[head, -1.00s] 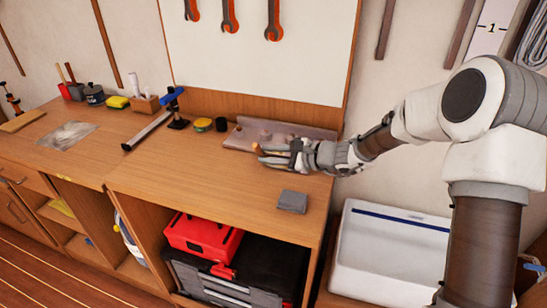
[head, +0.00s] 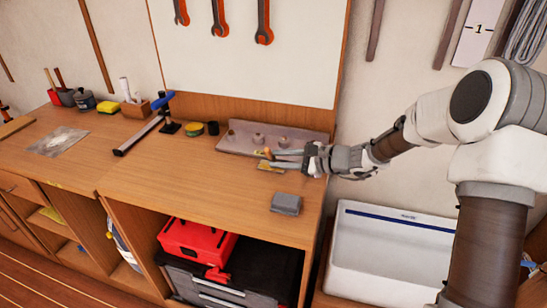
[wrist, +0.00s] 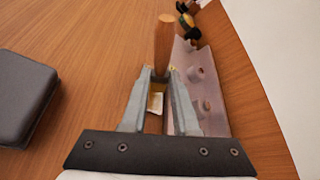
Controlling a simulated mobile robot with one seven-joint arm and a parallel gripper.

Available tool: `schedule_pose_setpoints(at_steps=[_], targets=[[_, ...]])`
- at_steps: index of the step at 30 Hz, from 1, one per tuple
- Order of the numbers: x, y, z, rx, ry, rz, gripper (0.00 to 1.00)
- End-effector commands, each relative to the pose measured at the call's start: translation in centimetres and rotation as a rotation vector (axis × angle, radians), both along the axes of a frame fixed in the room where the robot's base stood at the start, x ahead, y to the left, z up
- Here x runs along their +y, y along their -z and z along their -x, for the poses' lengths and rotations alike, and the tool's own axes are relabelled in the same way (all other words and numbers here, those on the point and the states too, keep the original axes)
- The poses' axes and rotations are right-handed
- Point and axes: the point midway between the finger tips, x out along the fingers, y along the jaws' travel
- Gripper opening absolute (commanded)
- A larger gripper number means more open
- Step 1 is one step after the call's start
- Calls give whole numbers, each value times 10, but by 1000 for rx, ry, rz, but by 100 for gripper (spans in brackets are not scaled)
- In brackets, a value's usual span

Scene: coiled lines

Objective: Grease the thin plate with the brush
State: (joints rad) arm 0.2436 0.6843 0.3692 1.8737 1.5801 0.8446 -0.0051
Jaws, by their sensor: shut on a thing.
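My gripper (head: 275,158) is over the right part of the bench, just in front of the grey plate with knobs. In the wrist view, my gripper (wrist: 159,74) is shut on the brush (wrist: 163,42), whose wooden handle sticks out beyond the fingertips. A pale patch (wrist: 155,102) shows between the fingers; I cannot tell whether it is bristles. The grey plate with knobs (head: 232,147) lies at the back of the bench, beside the gripper. A thin, shiny grey sheet (head: 57,141) lies flat on the bench at far left. I cannot tell which is the thin plate.
A grey block (head: 286,203) sits near the front right of the bench. A blue-ended bar tool (head: 140,135), a yellow-topped tin (head: 194,129) and a black cylinder (head: 213,128) stand left of the gripper. The bench middle (head: 190,180) is clear.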

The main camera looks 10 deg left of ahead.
Motion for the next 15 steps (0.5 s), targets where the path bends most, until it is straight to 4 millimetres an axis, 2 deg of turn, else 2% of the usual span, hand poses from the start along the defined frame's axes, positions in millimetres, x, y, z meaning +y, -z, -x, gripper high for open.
schedule_pose_setpoints(at_steps=[3, 10, 15], targets=[[-11, 0, 1, 2, 3, 3, 0], [-18, 0, 2, 1, 2, 2, 0], [-32, -2, 4, 1, 2, 1, 0]])
